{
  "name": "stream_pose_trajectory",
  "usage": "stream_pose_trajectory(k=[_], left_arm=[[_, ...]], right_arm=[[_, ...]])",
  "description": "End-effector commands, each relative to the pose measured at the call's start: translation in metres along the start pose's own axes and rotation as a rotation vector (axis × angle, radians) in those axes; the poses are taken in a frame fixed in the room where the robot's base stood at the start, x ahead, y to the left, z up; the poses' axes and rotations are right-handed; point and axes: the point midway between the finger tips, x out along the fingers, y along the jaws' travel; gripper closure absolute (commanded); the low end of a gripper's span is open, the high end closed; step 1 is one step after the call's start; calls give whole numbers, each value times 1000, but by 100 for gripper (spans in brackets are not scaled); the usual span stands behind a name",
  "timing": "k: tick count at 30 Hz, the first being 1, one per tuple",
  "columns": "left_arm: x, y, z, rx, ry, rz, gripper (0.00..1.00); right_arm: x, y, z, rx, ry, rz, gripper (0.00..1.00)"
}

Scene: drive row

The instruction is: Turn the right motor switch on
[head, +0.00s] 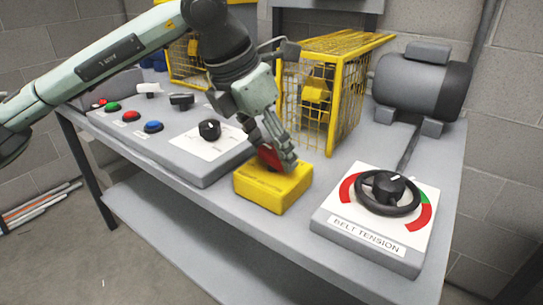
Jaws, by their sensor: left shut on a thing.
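A grey control panel (195,168) on the bench carries several coloured buttons, a white switch (148,88), a black switch (181,100) and a black rotary knob (209,129) on a white plate. No label tells which is the right motor switch. To the panel's right stands a yellow box (272,190) with a red knob (267,157) on top. My left gripper (279,155) reaches down to this box from above, shut on the red knob, which its fingers partly hide. My right gripper is out of view.
A belt tension handwheel (388,192) sits on a grey block at the front right. A grey motor (421,82) and a yellow mesh guard (346,98) stand behind. The bench's (322,262) front edge is near the yellow box.

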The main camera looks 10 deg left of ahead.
Motion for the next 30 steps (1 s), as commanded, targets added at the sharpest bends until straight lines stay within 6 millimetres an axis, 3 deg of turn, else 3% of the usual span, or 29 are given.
stream_pose_trajectory(k=[6,13,30], left_arm=[[3,2,0,185,-3,-79,72],[2,3,0,386,-1,-164,72],[1,5,3,884,-1,-369,72]], right_arm=[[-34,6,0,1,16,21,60],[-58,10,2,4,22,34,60],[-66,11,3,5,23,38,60]])
